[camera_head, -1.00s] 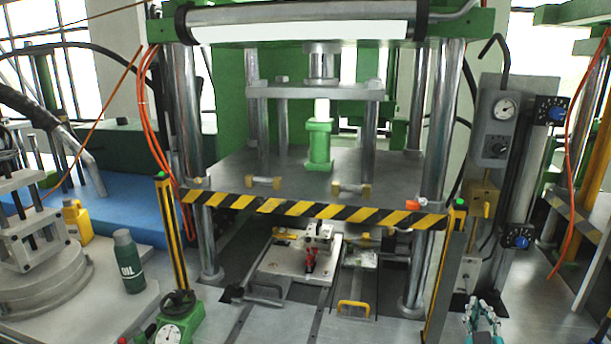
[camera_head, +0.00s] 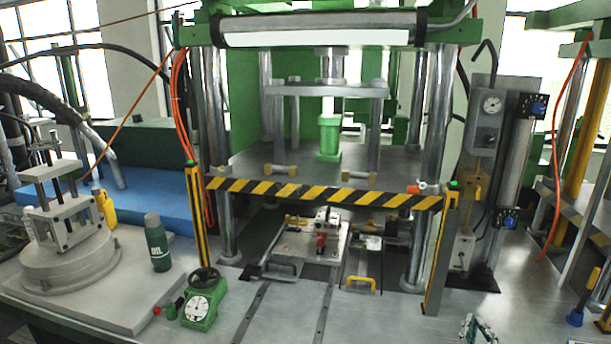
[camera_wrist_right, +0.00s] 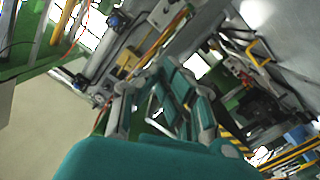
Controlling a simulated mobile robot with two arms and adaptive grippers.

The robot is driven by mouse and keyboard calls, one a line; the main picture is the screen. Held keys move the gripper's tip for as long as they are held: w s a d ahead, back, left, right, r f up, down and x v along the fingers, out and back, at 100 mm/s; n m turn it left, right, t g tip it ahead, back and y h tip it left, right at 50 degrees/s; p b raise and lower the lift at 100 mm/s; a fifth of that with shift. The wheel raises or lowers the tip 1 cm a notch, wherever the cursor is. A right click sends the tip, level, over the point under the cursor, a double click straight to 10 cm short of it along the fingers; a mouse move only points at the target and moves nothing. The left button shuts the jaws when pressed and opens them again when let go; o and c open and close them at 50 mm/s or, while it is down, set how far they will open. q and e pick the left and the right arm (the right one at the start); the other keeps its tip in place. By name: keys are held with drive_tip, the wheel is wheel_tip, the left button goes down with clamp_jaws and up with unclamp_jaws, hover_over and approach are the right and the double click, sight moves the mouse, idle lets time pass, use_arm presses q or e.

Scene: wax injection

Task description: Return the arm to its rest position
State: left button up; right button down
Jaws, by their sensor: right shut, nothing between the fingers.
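My right gripper (camera_head: 478,328) shows at the bottom edge of the head view, to the right of the middle, with only its tip in frame. It is shut and empty, above the grey table top (camera_head: 400,318) and in front of the press. In the right wrist view its teal and grey fingers (camera_wrist_right: 172,100) point up the picture, with nothing held between them. The rest of the right arm is out of frame in the head view. My left gripper is not in view.
The press has a striped yellow-black bar (camera_head: 325,194) and a mould plate (camera_head: 308,240) below it. A green gauge unit (camera_head: 202,308), an oil bottle (camera_head: 157,242) and a round-based fixture (camera_head: 70,262) stand at left. The front table middle is clear.

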drive_tip(key=s+a+f+g+y, duration=0.2)
drive_tip(key=s+a+f+g, duration=0.25)
drive_tip(key=s, duration=0.65)
drive_tip(key=s+a+f+n+g+y, duration=0.15)
drive_tip(key=s+a+f+g, duration=0.35)
drive_tip(key=s, duration=0.5)
drive_tip(key=s+a+f+m+g+y, duration=0.1)
drive_tip(key=s+a+f+g+y, duration=0.25)
drive_tip(key=s+a+f, duration=0.55)
drive_tip(key=s+d+f+g+h+b, duration=0.1)
drive_tip(key=s+d+f+b, duration=0.15)
drive_tip(key=f, duration=1.25)
drive_tip(key=s+d+f+b, duration=0.1)
drive_tip(key=f+b, duration=0.2)
drive_tip(key=f, duration=1.2)
use_arm(q)
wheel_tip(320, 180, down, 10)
drive_tip(key=b, duration=0.4)
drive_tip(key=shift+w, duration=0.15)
use_arm(e)
drive_tip(key=s+d+f+g, duration=0.1)
drive_tip(key=s+d+f, duration=0.1)
drive_tip(key=s+f, duration=1.4)
wheel_tip(320, 180, down, 3)
drive_tip(key=shift+d+f+n+g, duration=0.1)
drive_tip(key=shift+d+n+g, duration=0.2)
drive_tip(key=shift+n, duration=0.15)
